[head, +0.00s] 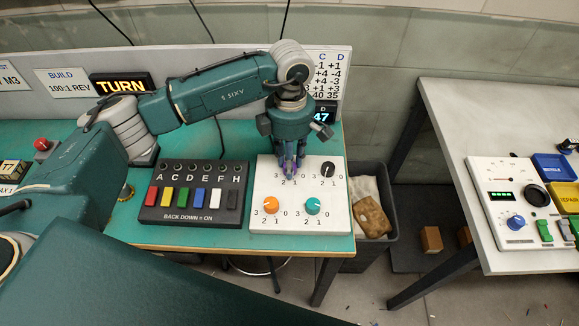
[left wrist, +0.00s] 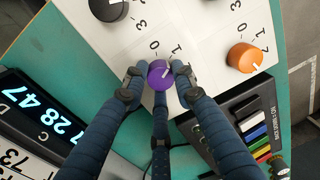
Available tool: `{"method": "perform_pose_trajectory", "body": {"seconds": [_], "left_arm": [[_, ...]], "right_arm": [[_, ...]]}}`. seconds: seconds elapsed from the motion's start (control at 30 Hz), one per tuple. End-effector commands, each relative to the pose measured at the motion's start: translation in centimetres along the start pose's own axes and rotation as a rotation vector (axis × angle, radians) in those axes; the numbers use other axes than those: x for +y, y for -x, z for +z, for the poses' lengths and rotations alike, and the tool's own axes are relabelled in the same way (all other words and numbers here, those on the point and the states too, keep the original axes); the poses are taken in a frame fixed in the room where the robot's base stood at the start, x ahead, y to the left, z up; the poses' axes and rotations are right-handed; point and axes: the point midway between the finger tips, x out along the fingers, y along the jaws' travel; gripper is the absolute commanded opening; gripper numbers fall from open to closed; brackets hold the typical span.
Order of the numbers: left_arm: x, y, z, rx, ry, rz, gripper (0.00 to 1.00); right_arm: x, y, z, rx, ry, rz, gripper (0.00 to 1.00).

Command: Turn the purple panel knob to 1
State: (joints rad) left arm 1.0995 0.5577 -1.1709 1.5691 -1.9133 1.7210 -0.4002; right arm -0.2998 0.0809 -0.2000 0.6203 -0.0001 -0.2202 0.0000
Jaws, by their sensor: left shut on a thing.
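The white panel (head: 290,226) lies on the teal bench and carries the knobs, each with printed numbers 0 to 3. The purple knob (left wrist: 160,75) is in the middle of the left wrist view, and a short white mark shows on its upper right side, towards the printed 1. In the head view the fingers mostly hide this knob. My left gripper (head: 289,164) points down over the back left of the panel. In the left wrist view its fingers (left wrist: 158,80) are closed around the purple knob. My right gripper is not in view.
An orange knob (head: 270,204), a teal knob (head: 312,206) and a black knob (head: 328,169) are close by on the panel. A dark box with coloured switches (head: 190,217) stands left of it. A bin (head: 397,208) stands beside the bench. A second table (head: 510,122) is at right.

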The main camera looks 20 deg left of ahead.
Motion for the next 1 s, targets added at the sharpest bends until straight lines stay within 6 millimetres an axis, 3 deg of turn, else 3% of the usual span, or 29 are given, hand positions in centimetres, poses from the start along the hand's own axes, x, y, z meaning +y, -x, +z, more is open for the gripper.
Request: {"method": "perform_pose_trajectory", "body": {"seconds": [0.63,0.67,0.73,1.0], "left_arm": [[0.11,0.27,0.21,-0.003,-0.058,0.005,0.01],[0.12,0.28,0.21,-0.003,-0.057,0.005,0.29],[0.11,0.26,0.2,-0.003,-0.057,0.005,0.43],[0.04,0.12,0.1,0.001,-0.056,0.002,0.46]], "right_arm": [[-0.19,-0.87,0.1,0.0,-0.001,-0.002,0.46],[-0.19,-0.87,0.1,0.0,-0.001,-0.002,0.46],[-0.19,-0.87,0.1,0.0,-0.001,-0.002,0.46],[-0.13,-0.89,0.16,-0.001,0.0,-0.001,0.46]]}}
